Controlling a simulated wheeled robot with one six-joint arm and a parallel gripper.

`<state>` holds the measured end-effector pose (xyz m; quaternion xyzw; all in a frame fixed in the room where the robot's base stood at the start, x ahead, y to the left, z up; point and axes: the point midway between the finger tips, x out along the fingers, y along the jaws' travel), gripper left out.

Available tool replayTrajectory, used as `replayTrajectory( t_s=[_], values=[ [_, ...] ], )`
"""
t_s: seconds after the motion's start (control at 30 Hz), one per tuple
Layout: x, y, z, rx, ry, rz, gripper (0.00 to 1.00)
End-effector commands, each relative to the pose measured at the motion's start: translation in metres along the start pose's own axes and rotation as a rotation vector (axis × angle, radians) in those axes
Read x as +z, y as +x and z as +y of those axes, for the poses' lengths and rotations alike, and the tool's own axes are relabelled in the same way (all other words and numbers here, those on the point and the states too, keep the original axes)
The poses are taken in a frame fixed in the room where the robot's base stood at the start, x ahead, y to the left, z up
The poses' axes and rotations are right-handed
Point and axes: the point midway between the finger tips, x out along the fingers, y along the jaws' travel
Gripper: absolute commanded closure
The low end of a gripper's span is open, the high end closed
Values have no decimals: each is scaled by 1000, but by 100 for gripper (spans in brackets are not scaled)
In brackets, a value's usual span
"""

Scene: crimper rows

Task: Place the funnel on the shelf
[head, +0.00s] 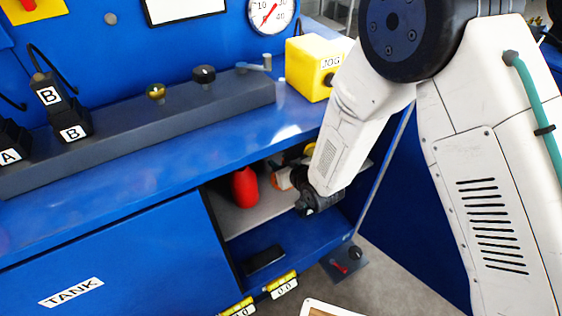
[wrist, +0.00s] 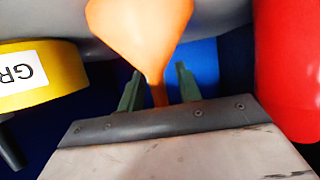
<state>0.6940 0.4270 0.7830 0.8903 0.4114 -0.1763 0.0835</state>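The orange funnel (wrist: 140,30) shows in the wrist view, its wide cone against a grey surface and its narrow stem running between my fingers. In the head view an orange patch of it (head: 281,180) shows inside the cabinet, beside my wrist. My gripper (wrist: 158,85) has its two green fingers apart, one on each side of the stem, with a gap on the right side at least. In the head view the fingers are hidden by my wrist. The grey shelf (head: 245,215) is inside the open cabinet; the funnel appears to stand on it, mouth down.
A red object (head: 244,188) stands on the shelf left of the funnel; it is close on the right in the wrist view (wrist: 290,60). A yellow labelled roll (wrist: 40,75) is close on the other side. The blue worktop (head: 180,165) overhangs the shelf.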

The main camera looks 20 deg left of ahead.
Motion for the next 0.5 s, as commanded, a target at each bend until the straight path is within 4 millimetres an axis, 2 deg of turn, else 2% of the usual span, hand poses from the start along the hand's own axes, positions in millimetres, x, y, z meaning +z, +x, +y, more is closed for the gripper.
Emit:
replayTrajectory(
  t_s=[0.17,0.23,0.37,0.5],
  values=[
    [-3,-1,0,0,0,1,66],
    [-2,-7,0,0,0,-1,66],
    [-3,-29,0,0,0,-1,66],
    [-3,-61,0,0,1,-1,66]
  ],
)
